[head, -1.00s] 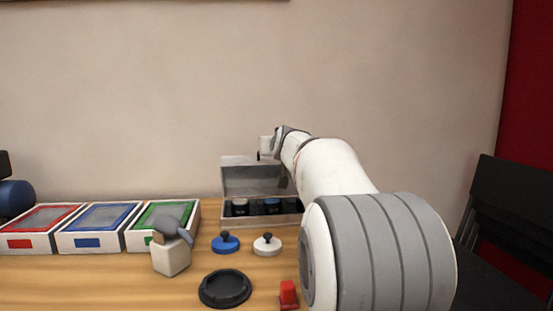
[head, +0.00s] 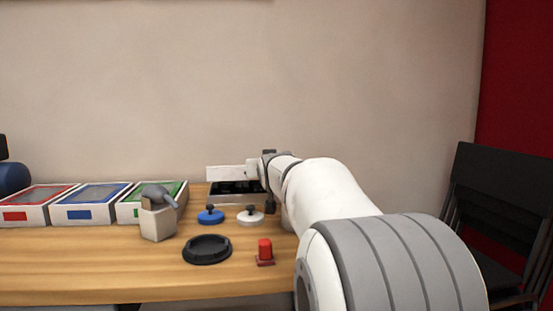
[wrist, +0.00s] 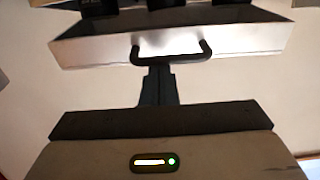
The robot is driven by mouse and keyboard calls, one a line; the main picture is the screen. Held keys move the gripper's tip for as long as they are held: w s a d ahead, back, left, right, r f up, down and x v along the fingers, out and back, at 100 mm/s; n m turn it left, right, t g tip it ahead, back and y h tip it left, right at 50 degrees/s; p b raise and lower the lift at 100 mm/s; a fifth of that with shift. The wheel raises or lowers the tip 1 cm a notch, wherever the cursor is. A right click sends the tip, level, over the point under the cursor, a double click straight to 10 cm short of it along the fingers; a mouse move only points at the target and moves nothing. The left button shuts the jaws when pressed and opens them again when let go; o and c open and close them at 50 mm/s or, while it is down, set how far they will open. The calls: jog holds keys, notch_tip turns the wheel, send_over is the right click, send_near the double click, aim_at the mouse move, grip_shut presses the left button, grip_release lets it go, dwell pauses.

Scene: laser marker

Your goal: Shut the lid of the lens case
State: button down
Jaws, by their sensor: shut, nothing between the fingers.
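The lens case (head: 228,199) stands at the back of the table, with dark lenses inside. In the head view my wrist (head: 268,166) hides the right part of the lid and case.
Red, blue and green trays (head: 92,203) stand at the left. A black chair (head: 500,215) stands right.

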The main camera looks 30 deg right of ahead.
jog(key=shift+s+a+f, duration=0.1)
jog(key=shift+s+f, duration=0.1)
jog(key=shift+f, duration=0.3)
jog(key=shift+s+a+f, duration=0.1)
jog(key=shift+s+f, duration=0.05)
jog(key=shift+f, duration=0.35)
jog(key=shift+s, duration=0.2)
